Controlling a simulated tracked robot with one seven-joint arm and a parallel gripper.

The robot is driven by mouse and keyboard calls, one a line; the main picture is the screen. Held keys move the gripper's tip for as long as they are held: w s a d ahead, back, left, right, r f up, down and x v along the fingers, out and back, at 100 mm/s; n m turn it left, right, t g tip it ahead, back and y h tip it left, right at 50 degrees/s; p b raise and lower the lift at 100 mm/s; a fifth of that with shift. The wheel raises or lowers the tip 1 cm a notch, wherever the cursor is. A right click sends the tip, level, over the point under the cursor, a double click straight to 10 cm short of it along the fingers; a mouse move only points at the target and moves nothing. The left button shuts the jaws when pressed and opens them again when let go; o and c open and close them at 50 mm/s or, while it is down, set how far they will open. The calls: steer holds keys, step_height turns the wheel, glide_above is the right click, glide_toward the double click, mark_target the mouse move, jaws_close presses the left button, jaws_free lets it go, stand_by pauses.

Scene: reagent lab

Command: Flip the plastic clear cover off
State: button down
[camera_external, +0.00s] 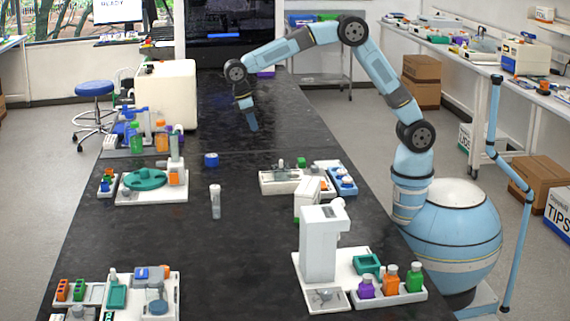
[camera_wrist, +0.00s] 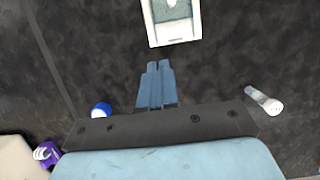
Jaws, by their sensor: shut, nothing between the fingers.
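I cannot make out the clear cover for certain. A white frame (camera_wrist: 150,22) with a grey panel and a pale oval shows at the top edge of the wrist view, cut off by the picture. It may be the low white tray (camera_external: 268,188) right of the table's middle in the external view, but I cannot be sure. My gripper (camera_external: 253,127) hangs pointing down over the far part of the black table, apart from everything. In the wrist view my gripper (camera_wrist: 158,64) has its two blue fingers together, empty, below the white frame and not visibly touching it.
A blue-capped item (camera_external: 211,160) and an upright clear tube (camera_external: 215,203) stand mid-table. A tall white device (camera_external: 319,245) is at the near right, beside capped bottles (camera_external: 390,279). A tray with a green dish (camera_external: 146,179) lies left. The table's far stretch is clear.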

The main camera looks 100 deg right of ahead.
mark_target(281, 168)
steer(key=w+f+g, duration=0.1)
steer(key=w+f, duration=0.2)
steer(key=f, duration=0.2)
steer(key=x, duration=0.3)
steer(key=s+x, duration=0.1)
steer(key=x, duration=0.3)
steer(key=s+x, duration=0.1)
steer(key=x, duration=0.2)
steer(key=shift+s+a+r, duration=0.1)
steer(key=shift+s, duration=0.7)
